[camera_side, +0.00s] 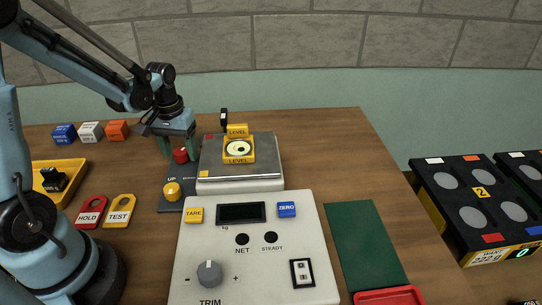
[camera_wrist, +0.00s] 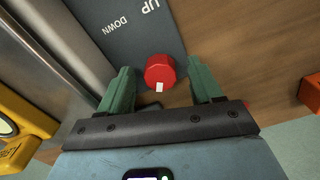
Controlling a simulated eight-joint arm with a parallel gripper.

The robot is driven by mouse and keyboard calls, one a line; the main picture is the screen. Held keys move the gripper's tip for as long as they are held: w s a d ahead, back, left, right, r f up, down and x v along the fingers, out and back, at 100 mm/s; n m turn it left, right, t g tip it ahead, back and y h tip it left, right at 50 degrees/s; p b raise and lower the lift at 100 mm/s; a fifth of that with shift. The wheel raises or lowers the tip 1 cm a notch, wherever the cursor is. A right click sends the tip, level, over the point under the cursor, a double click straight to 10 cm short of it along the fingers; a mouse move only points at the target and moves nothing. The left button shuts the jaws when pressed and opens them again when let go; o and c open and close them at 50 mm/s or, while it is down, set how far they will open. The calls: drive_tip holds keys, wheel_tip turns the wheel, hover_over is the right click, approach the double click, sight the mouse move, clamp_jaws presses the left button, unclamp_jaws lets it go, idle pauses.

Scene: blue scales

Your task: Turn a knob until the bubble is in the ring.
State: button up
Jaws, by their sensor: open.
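The red knob (camera_side: 180,155) stands at the back of a dark grey plate marked UP and DOWN. In the wrist view the red knob (camera_wrist: 160,70) has a white mark and sits between my green fingertips, with a gap on each side. My gripper (camera_side: 179,148) is open over it, and it also shows in the wrist view (camera_wrist: 160,78). A yellow knob (camera_side: 172,190) is at the plate's front. The yellow bubble level (camera_side: 238,158) sits on the scale pan (camera_side: 265,165). Its round vial shows a dark ring; the bubble's exact place is too small to tell.
The scale panel (camera_side: 310,230) has a grey TRIM knob (camera_side: 209,274). HOLD (camera_side: 91,211) and TEST (camera_side: 120,211) tags and a yellow tray (camera_side: 70,170) lie left. Several cubes, one orange (camera_side: 117,130), stand behind. A green mat (camera_side: 365,245) lies right.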

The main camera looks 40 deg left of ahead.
sight(180, 152)
drive_tip(key=shift+c, duration=0.2)
drive_tip(key=c, duration=1)
drive_tip(key=shift+m, duration=2.5)
drive_tip(key=o, duration=1)
drive_tip(key=shift+o, duration=0.2)
wheel_tip(180, 152, up, 12)
